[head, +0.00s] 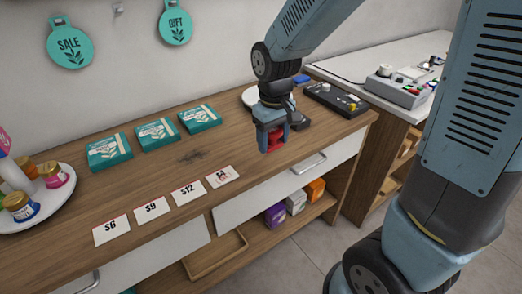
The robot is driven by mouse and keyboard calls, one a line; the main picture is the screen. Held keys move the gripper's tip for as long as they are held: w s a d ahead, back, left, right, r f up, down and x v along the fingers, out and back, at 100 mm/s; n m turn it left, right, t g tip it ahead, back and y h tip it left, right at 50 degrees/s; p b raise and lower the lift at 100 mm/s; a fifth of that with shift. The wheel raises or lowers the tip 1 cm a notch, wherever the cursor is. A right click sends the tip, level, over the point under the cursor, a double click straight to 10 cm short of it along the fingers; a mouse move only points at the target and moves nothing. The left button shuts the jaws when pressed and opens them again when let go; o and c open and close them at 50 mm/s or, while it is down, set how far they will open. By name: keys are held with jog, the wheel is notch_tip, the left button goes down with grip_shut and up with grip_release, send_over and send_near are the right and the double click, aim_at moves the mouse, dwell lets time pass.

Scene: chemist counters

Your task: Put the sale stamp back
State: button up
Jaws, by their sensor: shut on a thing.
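My gripper (270,128) is above the front right part of the wooden counter, pointing down. It is shut on a small red thing, which looks like the sale stamp (276,141). The stamp shows between and below the fingers; its upper part is hidden by the gripper. A round white dish (250,97) and a dark object (299,121) lie just behind the gripper, partly hidden by it. I cannot tell what the dark object is.
Several price cards (151,209) lie along the counter's (75,207) front edge. Several teal boxes (157,134) lie behind them. A round tray (60,205) of jars stands at the left. A black device (330,99) sits at the right end.

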send_over(261, 157)
jog(key=s, duration=0.1)
notch_tip(261, 157, down, 6)
jog(key=shift+s+d, duration=0.15)
jog(key=shift+w+f, duration=0.55)
jog(key=shift+f, duration=0.15)
jog(key=shift+a+f, duration=0.2)
jog(key=shift+f, duration=1.3)
jog(key=shift+f, duration=0.1)
jog(key=o, duration=0.9)
notch_tip(261, 157, up, 12)
jog(key=shift+r, duration=0.2)
